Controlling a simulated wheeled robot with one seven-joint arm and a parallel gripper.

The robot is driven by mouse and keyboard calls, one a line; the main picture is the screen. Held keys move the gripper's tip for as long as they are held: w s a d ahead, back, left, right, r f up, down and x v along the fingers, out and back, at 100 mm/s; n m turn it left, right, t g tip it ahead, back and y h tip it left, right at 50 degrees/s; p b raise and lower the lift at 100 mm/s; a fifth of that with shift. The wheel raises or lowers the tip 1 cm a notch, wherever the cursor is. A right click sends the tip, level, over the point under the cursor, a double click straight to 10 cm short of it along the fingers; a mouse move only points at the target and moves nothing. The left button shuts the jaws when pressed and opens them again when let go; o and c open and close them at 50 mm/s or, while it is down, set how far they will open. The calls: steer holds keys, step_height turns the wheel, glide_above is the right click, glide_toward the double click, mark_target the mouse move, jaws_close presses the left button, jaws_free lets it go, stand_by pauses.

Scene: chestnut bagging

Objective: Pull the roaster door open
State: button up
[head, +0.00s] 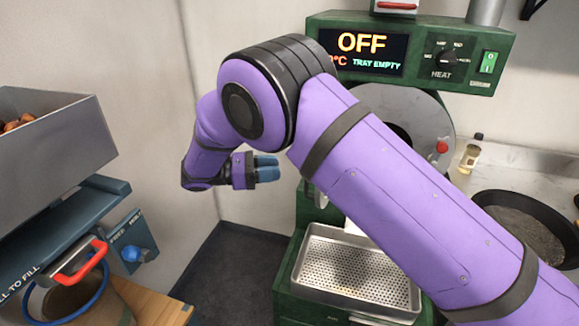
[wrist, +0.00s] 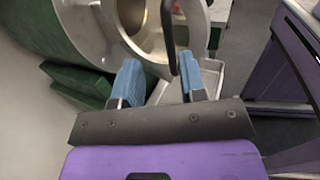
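The green roaster (head: 425,22) stands at the back; its display reads OFF and TRAY EMPTY. Its round grey front (head: 432,115) is mostly hidden behind my arm in the head view. In the wrist view, the round metal front (wrist: 100,25) fills the upper part, with a dark upright bar (wrist: 167,35), apparently the door handle, before it. My gripper (head: 278,168), also in the wrist view (wrist: 160,72), has its blue fingers apart. The bar appears in the gap between them, nearer the right finger. I cannot tell whether its end is within the fingers or beyond them.
A perforated metal tray (head: 312,296) sits low on the roaster front. A black pan (head: 485,200) and bottle (head: 469,158) stand on the right counter.

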steer(key=shift+s+a, duration=0.25)
steer(key=shift+a, duration=1.05)
steer(key=s+d+r+m+g+y, duration=0.2)
steer(key=d+r+m+y, duration=0.25)
steer(key=d+r, duration=0.75)
steer(key=s+d+r+m+g+y, duration=0.3)
steer(key=d+r+y, duration=0.4)
steer(key=d, duration=0.9)
steer(key=s+d+r+m+t+y, duration=0.1)
steer(key=s+d+m+t+y, duration=0.1)
steer(key=s+d+m, duration=0.2)
steer(key=s+d+r+m+t+y, duration=0.1)
steer(key=s+d+m, duration=0.3)
steer(key=s, duration=0.7)
steer(key=s+d+r+m+t+y, duration=0.1)
steer(key=s+d+m+t+y, duration=0.2)
steer(key=s, duration=0.5)
steer(key=shift+s+d+r+m+t, duration=0.25)
steer(key=shift+d+m+t, duration=0.35)
steer(key=shift+d+m, duration=0.25)
